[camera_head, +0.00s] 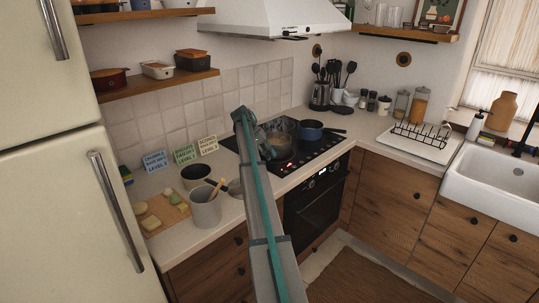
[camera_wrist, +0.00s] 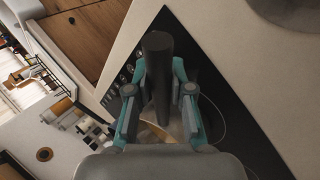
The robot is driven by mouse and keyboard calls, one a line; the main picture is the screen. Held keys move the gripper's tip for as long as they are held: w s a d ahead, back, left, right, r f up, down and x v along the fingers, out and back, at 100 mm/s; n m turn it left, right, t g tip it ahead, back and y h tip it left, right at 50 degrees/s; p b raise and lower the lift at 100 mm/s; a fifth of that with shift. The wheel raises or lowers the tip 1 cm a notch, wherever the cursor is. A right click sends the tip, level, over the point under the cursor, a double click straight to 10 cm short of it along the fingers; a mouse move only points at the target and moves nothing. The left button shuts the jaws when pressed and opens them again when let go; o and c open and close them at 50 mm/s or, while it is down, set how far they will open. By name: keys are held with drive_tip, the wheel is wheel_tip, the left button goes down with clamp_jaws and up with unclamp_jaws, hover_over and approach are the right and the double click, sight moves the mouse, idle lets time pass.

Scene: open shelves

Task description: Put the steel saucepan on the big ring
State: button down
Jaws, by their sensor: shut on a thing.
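The steel saucepan (camera_head: 280,141) is at the left part of the black hob (camera_head: 299,157) in the head view, partly hidden by my gripper. My gripper (camera_head: 266,151) is shut on its dark handle (camera_wrist: 158,75), which stands between the two teal-edged fingers in the wrist view. The pan's body (camera_wrist: 178,128) shows only in part behind the fingers in that view. I cannot tell whether its base touches the hob or which ring lies under it. The rings are mostly hidden.
The counter right of the hob is partly clear.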

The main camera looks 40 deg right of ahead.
drive_tip(key=c, duration=1)
unclamp_jaws()
drive_tip(key=shift+o, duration=0.2)
drive_tip(key=shift+f, duration=0.1)
